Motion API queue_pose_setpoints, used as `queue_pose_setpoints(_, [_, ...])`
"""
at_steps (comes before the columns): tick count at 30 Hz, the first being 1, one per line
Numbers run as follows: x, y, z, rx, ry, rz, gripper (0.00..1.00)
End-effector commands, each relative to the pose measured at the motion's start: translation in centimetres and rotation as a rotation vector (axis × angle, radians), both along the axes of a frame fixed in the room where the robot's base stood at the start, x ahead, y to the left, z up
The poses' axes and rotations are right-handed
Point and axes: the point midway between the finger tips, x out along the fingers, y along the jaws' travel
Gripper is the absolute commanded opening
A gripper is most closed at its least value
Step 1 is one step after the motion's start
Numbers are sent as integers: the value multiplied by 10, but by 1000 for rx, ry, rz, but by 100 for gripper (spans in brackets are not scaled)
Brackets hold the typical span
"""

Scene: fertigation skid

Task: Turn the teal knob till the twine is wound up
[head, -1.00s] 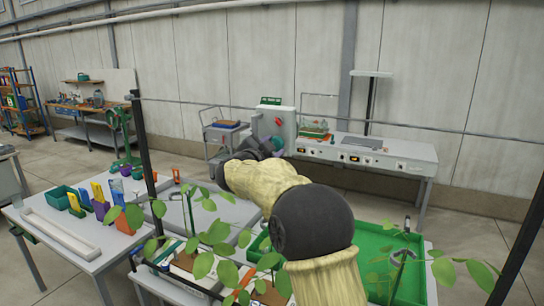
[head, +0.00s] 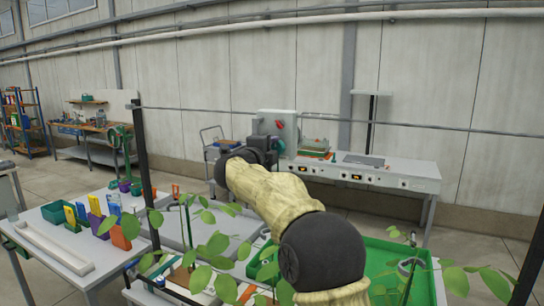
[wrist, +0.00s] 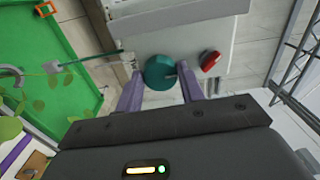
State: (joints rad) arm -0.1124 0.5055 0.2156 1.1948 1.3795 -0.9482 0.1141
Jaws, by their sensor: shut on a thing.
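The teal knob (wrist: 158,73) shows in the wrist view as a round disc on a pale panel. My gripper (wrist: 157,78) has its two purple fingers on either side of the knob and is shut on it. In the head view my dark wrist and gripper (head: 266,146) reach to the front of a pale grey box (head: 277,117); the teal knob is hidden there. A thin greenish line (wrist: 92,58) runs left from near the knob in the wrist view; I cannot tell if it is the twine.
A red knob (wrist: 210,60) sits close to the right of the teal one. A green tray (head: 380,262) and leafy plants (head: 215,245) stand in front, below my arm. A grey bench (head: 380,172) is at the back right. A table (head: 75,235) with coloured items is at left.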

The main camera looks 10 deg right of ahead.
Motion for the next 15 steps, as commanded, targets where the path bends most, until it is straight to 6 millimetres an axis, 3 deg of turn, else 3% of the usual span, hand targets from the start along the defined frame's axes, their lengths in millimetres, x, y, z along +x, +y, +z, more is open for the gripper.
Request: queue_pose_setpoints(15, [1,2,-2,43,-26,4,16])
